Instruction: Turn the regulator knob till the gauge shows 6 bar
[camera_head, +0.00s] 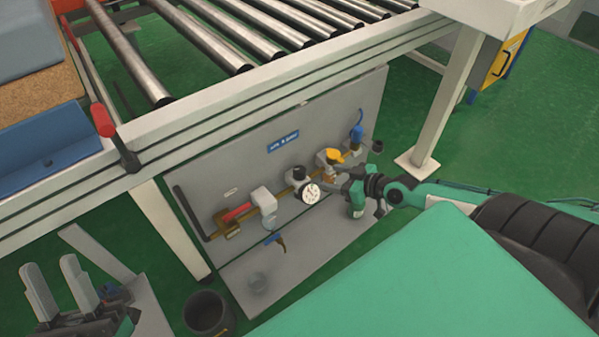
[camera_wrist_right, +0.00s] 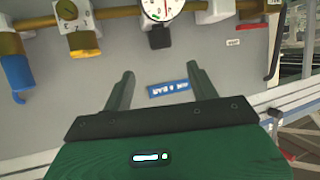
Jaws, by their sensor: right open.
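The gauge (camera_head: 309,193), a round white dial, sits on the pipe of a grey panel under the conveyor. It also shows, cut by the top edge, in the right wrist view (camera_wrist_right: 161,8); its reading is too small to tell. A black knob (camera_head: 299,173) is beside it, and it hangs below the dial in the right wrist view (camera_wrist_right: 159,38). My right gripper (camera_wrist_right: 160,78) is open and empty, its fingers apart from the knob; in the head view it is right of the gauge, its fingers unclear. My left gripper (camera_head: 49,266) is open and empty at lower left, far from the panel.
On the pipe are a yellow knob (camera_head: 332,155), a blue fitting (camera_head: 357,132) and a red handle (camera_head: 237,212). The roller conveyor (camera_head: 200,45) runs above the panel. A dark bin (camera_head: 207,312) stands on the floor at its left. A white leg (camera_head: 447,95) stands at right.

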